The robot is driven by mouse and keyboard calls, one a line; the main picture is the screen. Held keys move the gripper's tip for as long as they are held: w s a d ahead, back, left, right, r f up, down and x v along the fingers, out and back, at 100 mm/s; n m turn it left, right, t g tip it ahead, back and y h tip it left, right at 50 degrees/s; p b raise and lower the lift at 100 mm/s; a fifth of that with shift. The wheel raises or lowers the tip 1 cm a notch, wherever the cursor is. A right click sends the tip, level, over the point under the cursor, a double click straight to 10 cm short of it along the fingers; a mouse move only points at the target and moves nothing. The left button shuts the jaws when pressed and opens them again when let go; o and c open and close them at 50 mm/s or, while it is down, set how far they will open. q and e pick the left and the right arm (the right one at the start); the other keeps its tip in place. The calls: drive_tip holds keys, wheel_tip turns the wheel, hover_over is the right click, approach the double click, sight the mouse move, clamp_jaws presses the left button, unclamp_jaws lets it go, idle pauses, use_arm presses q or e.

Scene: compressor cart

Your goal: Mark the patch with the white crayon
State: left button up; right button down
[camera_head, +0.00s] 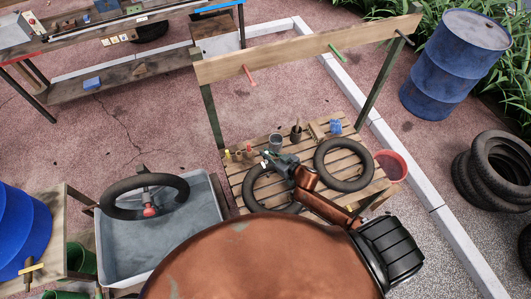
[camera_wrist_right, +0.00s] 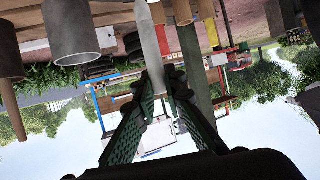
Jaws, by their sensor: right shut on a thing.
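My right gripper (camera_head: 267,157) reaches over the left part of the slatted bench (camera_head: 240,190), above a black inner tube (camera_head: 250,185). In the right wrist view its two green-padded fingers (camera_wrist_right: 165,98) are closed on a long whitish stick, which looks like the white crayon (camera_wrist_right: 151,35). A small pale tip near the gripper in the head view may be the same crayon. Yellow (camera_wrist_right: 183,12) and red (camera_wrist_right: 207,9) sticks are close by in the wrist view. I cannot make out the patch. My left gripper is not in view.
A second inner tube (camera_head: 318,165), a grey cup (camera_head: 275,143) and a blue item (camera_head: 335,127) are on the bench. A red bucket (camera_head: 392,166) stands at its right. A grey basin (camera_head: 160,245) with a tube is at left. A wooden beam (camera_head: 300,52) spans behind.

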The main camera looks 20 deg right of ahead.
drive_tip(key=shift+a+p, duration=0.45)
drive_tip(key=shift+a, duration=0.05)
drive_tip(key=shift+a, duration=0.25)
drive_tip(key=shift+a+p, duration=0.3)
idle(0.4)
wheel_tip(320, 180, up, 7)
drive_tip(key=p, duration=0.7)
idle(0.4)
